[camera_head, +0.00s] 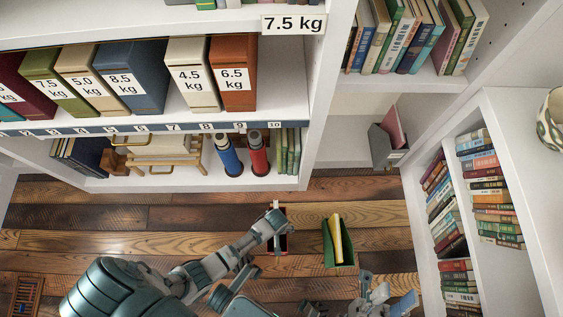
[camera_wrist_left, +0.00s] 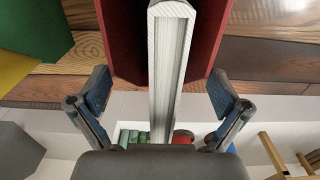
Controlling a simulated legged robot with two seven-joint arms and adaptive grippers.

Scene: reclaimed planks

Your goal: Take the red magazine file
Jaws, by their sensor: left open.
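The red magazine file (camera_head: 285,241) stands on the plank floor below the shelf, partly covered by my left arm in the head view. In the left wrist view the red file (camera_wrist_left: 121,40) fills the top middle, with a pale grey-white channel-shaped piece (camera_wrist_left: 171,75) along its middle. My left gripper (camera_wrist_left: 160,97) is open, its fingers apart on either side of the pale piece. No grip on the file shows. My right gripper (camera_head: 386,291) is low at the right of the file, empty, with its fingers apart.
A green magazine file (camera_head: 338,252) with a yellow item (camera_head: 336,236) stands just right of the red one. Behind is a white shelf (camera_head: 180,183) with weight-labelled binders, a blue bottle (camera_head: 229,156) and a red bottle (camera_head: 258,154). A bookcase (camera_head: 452,205) bounds the right.

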